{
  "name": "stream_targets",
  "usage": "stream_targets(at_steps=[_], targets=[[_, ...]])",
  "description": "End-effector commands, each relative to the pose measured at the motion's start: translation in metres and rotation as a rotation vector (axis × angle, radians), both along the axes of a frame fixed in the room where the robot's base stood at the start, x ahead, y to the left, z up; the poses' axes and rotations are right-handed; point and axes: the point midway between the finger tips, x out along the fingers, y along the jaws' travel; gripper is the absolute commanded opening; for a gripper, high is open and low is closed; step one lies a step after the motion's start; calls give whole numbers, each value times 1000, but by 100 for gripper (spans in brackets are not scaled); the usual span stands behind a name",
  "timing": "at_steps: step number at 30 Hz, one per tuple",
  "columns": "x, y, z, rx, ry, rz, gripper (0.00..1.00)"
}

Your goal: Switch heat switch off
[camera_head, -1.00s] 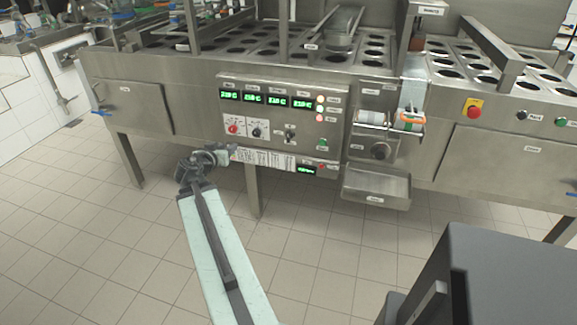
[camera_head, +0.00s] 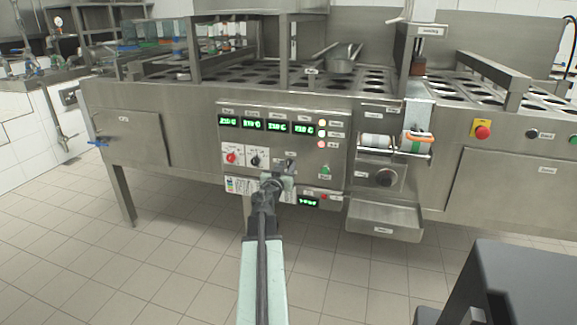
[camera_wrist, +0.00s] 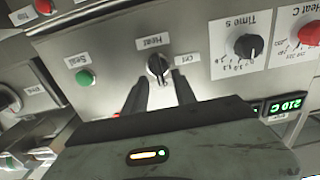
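The picture there is turned, so the panel looks upside down. My gripper (camera_wrist: 160,95) points at the knob with two dark fingers apart, one to each side below it. The knob is not clearly between the fingertips. In the head view my gripper (camera_head: 284,172) is in front of the panel (camera_head: 240,142) and hides most of the switch.
A green button (camera_wrist: 86,78) labelled Seal is near the switch. Green displays (camera_head: 267,125) are above. A steel tray (camera_head: 384,218) juts out at right.

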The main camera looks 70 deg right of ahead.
Motion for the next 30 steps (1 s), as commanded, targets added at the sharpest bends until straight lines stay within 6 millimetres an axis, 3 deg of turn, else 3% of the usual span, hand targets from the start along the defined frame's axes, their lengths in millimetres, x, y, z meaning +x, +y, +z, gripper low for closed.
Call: stream_targets(at_steps=[3, 10, 11, 14, 15, 18, 30], targets=[[2, -18, 0, 0, 0, 0, 33], [1, -19, 0, 0, 0, 0, 33], [1, -19, 0, 0, 0, 0, 30], [1, -19, 0, 0, 0, -1, 2], [1, -19, 0, 0, 0, -1, 0], [0, -27, 0, 0, 0, -3, 0], [1, -18, -1, -5, 91, -2, 0]])
